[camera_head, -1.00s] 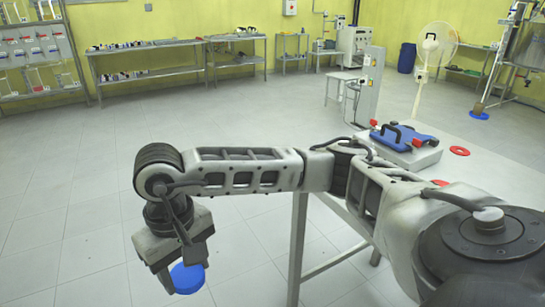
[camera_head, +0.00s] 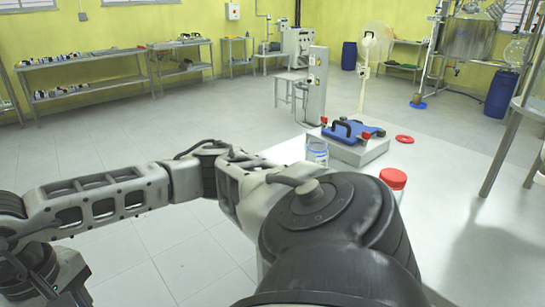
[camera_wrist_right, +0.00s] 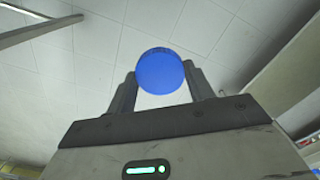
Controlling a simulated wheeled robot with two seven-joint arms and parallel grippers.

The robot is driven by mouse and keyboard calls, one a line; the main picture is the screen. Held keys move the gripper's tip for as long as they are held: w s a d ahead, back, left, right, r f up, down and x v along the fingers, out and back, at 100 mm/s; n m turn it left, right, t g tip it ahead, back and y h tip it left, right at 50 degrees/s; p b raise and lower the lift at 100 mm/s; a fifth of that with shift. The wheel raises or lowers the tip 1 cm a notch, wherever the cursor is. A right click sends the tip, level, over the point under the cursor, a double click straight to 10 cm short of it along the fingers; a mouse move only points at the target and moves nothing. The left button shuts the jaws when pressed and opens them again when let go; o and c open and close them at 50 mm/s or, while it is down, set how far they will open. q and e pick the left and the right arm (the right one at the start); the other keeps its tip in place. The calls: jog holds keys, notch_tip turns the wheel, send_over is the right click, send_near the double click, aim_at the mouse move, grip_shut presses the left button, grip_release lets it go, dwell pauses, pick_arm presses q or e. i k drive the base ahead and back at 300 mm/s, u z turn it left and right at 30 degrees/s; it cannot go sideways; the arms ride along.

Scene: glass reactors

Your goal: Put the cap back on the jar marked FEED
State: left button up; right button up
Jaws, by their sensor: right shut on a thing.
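A round blue cap (camera_wrist_right: 160,70) is held between the two fingertips of my right gripper (camera_wrist_right: 161,84) in the right wrist view, with floor behind it. In the head view only part of this gripper shows at the lower left edge, and the cap is out of frame. A clear glass jar (camera_head: 317,152) without a cap stands on the white table behind my right arm. A jar with a red cap (camera_head: 393,178) stands nearer and to the right, partly hidden by my arm. I cannot read FEED on either jar. My left gripper is out of view.
The white table (camera_head: 450,165) carries a grey block (camera_head: 355,150) with a blue, black-handled device (camera_head: 352,132) on it. The table's right part is clear. Benches line the back wall.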

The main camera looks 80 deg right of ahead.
aim_at(316, 152)
jog(key=i, duration=1.15)
jog(key=z, duration=3.3)
